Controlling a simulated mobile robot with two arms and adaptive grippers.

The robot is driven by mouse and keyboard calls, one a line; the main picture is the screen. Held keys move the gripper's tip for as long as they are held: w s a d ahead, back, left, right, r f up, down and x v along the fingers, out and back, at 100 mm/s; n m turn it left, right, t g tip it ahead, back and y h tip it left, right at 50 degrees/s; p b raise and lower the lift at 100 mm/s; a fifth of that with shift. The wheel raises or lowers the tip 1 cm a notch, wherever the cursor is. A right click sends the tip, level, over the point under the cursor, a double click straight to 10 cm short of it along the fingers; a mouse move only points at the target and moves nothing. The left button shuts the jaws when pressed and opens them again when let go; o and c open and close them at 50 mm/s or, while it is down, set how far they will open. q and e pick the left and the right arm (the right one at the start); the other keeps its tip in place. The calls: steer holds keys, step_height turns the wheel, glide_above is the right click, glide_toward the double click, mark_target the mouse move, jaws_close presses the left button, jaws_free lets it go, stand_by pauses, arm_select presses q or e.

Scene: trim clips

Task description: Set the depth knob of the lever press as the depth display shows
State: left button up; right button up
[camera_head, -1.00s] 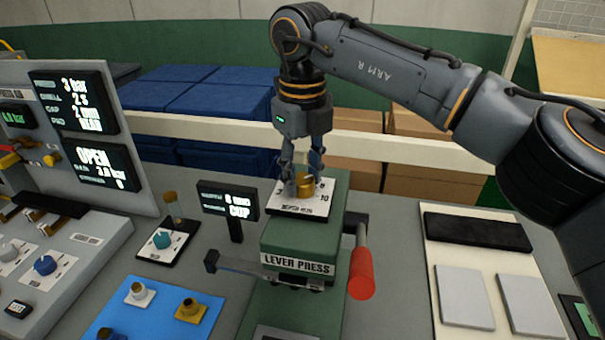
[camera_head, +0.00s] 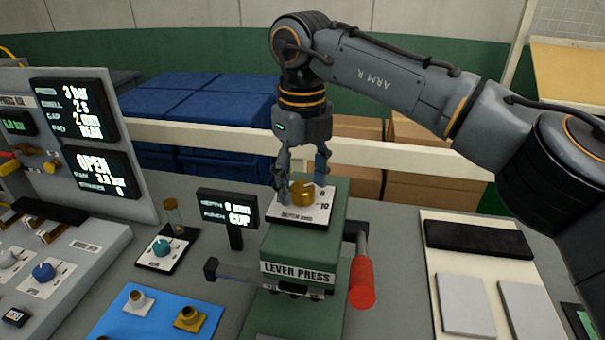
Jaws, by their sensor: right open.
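The green lever press (camera_head: 303,241) stands in the middle, with its name label on the front and a red-handled lever (camera_head: 362,283) at its right side. On top, the brass depth knob (camera_head: 302,193) sits on a white dial plate (camera_head: 286,213); a "10" shows at the plate's right. The depth display (camera_head: 228,208) left of the press seems to read 8 mm, with CUP below; the digit is slightly blurred. My right gripper (camera_head: 302,190) is open above the plate, its fingers apart on both sides of the knob. My left gripper is not in view.
A control panel with displays (camera_head: 75,110) stands at the left. A cream board (camera_head: 430,260) with a black pad and grey plates lies at the right.

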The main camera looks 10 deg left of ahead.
mark_target(302, 186)
step_height(302, 186, up, 12)
stand_by(0.5)
